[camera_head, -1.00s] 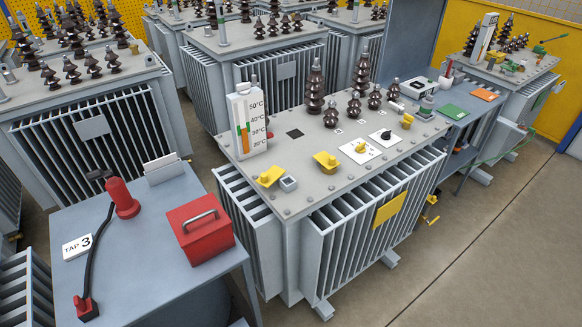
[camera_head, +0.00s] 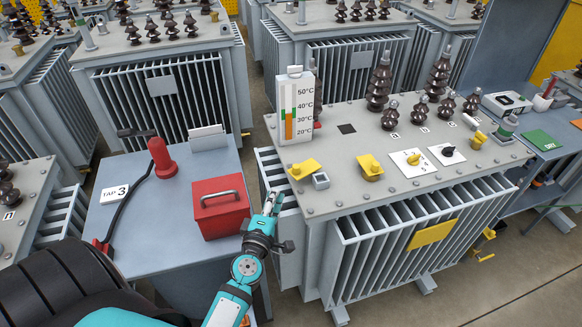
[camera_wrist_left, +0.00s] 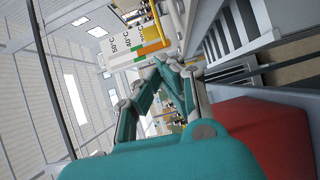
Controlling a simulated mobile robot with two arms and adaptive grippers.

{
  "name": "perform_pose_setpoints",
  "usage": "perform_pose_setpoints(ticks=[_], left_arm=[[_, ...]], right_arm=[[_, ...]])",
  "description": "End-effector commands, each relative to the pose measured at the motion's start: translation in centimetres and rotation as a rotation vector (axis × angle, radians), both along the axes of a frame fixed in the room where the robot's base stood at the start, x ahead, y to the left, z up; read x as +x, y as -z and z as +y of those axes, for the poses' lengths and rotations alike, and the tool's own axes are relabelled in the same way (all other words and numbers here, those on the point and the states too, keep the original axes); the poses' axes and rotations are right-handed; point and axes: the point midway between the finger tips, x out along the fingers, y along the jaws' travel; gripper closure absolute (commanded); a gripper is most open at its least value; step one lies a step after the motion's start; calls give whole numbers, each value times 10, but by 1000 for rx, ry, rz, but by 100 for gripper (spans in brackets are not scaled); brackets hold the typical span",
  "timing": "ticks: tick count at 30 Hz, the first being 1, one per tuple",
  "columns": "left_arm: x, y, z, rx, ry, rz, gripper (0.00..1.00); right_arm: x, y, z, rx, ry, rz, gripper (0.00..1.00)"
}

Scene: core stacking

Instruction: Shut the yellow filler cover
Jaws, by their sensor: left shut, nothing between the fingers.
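A yellow flap (camera_head: 303,169) lies beside a small grey square filler neck (camera_head: 321,181) at the front left corner of the transformer's top; it looks swung open, off the neck. A second yellow piece (camera_head: 370,167) sits further right on the same top. My left gripper (camera_head: 271,201) is shut and empty, in front of the transformer's left side fins, below and left of the yellow flap, and apart from it. In the left wrist view the gripper's teal and grey fingers (camera_wrist_left: 172,75) show, with the filler cover not clearly made out. My right gripper is not in view.
A thermometer board (camera_head: 296,108) stands upright behind the yellow flap. A red box (camera_head: 220,207) with a handle sits on the blue-grey table (camera_head: 140,240) left of my gripper. Yellow and black knobs (camera_head: 447,152) and brown insulators (camera_head: 380,82) stand further right and back.

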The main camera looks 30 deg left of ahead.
Motion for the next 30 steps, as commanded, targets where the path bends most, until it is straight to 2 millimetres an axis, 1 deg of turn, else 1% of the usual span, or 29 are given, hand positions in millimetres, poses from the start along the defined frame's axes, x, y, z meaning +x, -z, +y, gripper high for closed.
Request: perform_pose_setpoints(ticks=[1, 5, 8, 15, 19, 24, 30], left_arm=[[0, -8, 4, -17, -12, -23, 100], [8, -15, 10, -30, -20, -40, 100], [22, -16, 15, -28, -20, -40, 100], [64, -14, 30, -27, -19, -38, 100], [81, -13, 36, -27, -19, -37, 100], [91, -13, 40, -27, -19, -36, 100], [93, -12, 40, -28, -19, -35, 100]], right_arm=[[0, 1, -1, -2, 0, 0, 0], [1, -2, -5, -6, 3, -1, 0], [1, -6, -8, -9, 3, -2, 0], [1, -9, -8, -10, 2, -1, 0], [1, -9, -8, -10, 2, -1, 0], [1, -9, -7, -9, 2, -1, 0], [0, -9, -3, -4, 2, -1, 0]])
